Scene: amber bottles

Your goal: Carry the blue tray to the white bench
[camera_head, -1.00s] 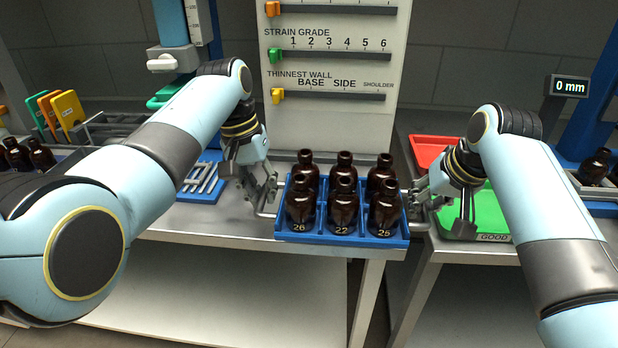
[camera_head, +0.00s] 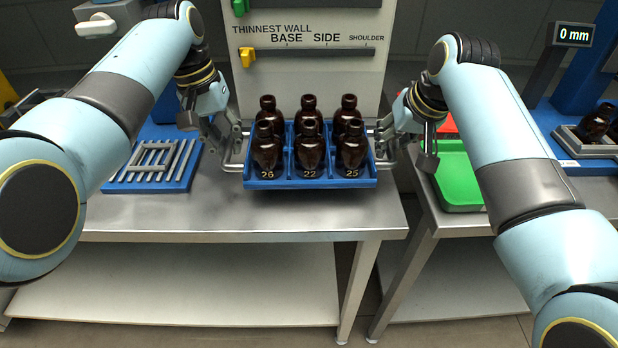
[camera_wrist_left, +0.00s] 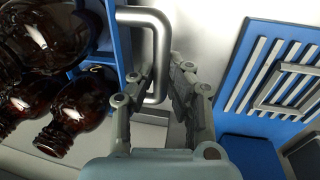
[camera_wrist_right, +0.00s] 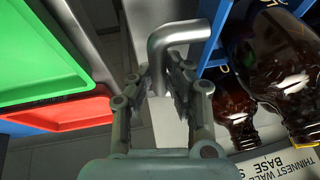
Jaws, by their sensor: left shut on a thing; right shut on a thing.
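The blue tray (camera_head: 310,183) is level in the middle of the head view and holds several upright amber bottles (camera_head: 308,155). It appears over the steel-topped bench (camera_head: 240,213); whether there is a gap beneath it is hard to tell. My left gripper (camera_head: 236,148) is shut on the tray's left metal handle, which shows in the left wrist view (camera_wrist_left: 158,40). My right gripper (camera_head: 385,148) is shut on the right handle, seen in the right wrist view (camera_wrist_right: 180,38). I cannot tell which surface is the white bench.
A blue rack with grey bars (camera_head: 150,165) lies left of the tray. A gauge panel (camera_head: 310,75) stands behind it. A second bench on the right, across a gap, carries a green tray (camera_head: 458,180) and a red tray (camera_head: 447,124). Bare steel lies in front of the tray.

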